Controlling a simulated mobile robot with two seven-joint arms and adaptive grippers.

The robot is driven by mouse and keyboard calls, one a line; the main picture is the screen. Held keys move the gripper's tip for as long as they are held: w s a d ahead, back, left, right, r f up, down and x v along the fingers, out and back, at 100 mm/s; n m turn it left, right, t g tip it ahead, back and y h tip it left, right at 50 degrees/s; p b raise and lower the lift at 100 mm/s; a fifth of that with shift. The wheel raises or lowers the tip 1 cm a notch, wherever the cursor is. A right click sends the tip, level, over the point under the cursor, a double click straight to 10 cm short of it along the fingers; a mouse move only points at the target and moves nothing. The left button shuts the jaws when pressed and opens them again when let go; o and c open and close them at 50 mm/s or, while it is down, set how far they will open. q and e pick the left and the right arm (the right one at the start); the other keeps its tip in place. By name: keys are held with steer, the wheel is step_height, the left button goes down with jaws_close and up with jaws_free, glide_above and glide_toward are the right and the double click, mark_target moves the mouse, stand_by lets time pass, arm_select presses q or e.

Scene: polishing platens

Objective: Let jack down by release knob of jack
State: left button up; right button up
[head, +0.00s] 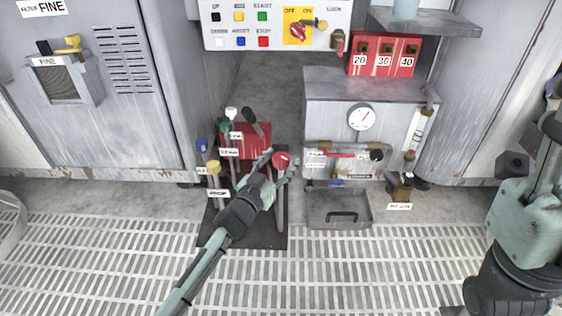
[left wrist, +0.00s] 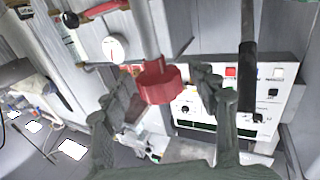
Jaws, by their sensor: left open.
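The round red knob (head: 282,159) sits on top of a grey metal post in the head view. In the left wrist view the red knob (left wrist: 161,84) shows large, on a metal rod. My left gripper (head: 279,165) is open, with one finger on either side of the knob. The wrist view shows gaps between the knob and the fingers, so no grip shows. The red jack body (head: 248,142) is behind the gripper, partly hidden by levers and my left arm. My right arm is at the right edge of the head view; its gripper is not seen.
Several levers with coloured knobs (head: 231,113) stand close left of my left gripper. A grey cabinet with a gauge (head: 361,117) is to the right, above an open tray (head: 339,221). A button panel (head: 280,24) is at the back. The grated floor (head: 100,260) in front is clear.

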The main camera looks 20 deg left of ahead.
arm_select(q)
steer(key=shift+w, duration=0.25)
steer(key=shift+c, duration=0.2)
